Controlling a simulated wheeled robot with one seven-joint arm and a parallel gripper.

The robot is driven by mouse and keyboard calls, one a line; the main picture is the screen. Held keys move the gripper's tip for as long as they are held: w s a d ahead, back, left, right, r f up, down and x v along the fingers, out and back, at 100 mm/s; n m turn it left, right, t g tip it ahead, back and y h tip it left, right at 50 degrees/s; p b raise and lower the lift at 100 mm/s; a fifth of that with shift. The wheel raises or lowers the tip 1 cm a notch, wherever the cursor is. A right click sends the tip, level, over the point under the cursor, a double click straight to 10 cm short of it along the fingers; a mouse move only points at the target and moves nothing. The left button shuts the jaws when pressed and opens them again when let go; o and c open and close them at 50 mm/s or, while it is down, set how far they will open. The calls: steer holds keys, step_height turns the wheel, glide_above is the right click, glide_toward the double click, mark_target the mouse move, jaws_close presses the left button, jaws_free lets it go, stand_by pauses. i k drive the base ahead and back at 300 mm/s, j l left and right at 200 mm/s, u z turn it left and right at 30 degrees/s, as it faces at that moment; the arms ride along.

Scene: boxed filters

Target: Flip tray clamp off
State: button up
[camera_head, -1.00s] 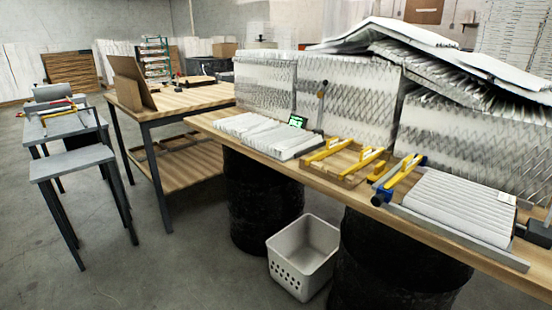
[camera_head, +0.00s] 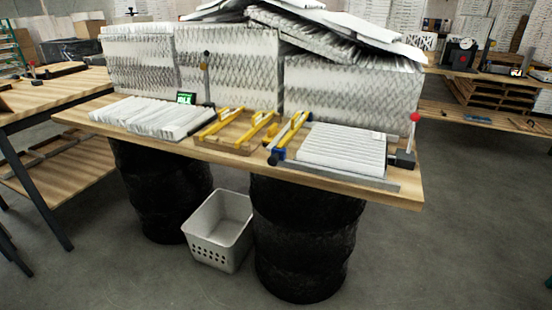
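A wooden tray (camera_head: 229,146) with yellow bars sits mid-bench on the workbench (camera_head: 408,192). A yellow clamp with blue ends (camera_head: 290,137) stands at the tray's right, beside a pleated white filter (camera_head: 343,150). At the bench's right end is a dark block (camera_head: 402,159) with an upright lever topped by a red knob (camera_head: 415,117). Another upright lever with a dark knob (camera_head: 206,66) stands behind the wooden tray. I cannot tell which of these is the tray clamp. My gripper is not in view.
White filters (camera_head: 150,117) lie on the bench's left part. Stacked filter boxes (camera_head: 230,70) line its back. Black drums (camera_head: 305,235) stand underneath, with a white basket (camera_head: 218,230) between them. Open floor lies in front and to the right.

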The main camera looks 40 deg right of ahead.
mark_target(415, 117)
steer(key=i+l+z, duration=0.15)
steer(key=z, duration=1.45)
steer(key=k+j+z, duration=0.15)
steer(key=j, duration=0.3)
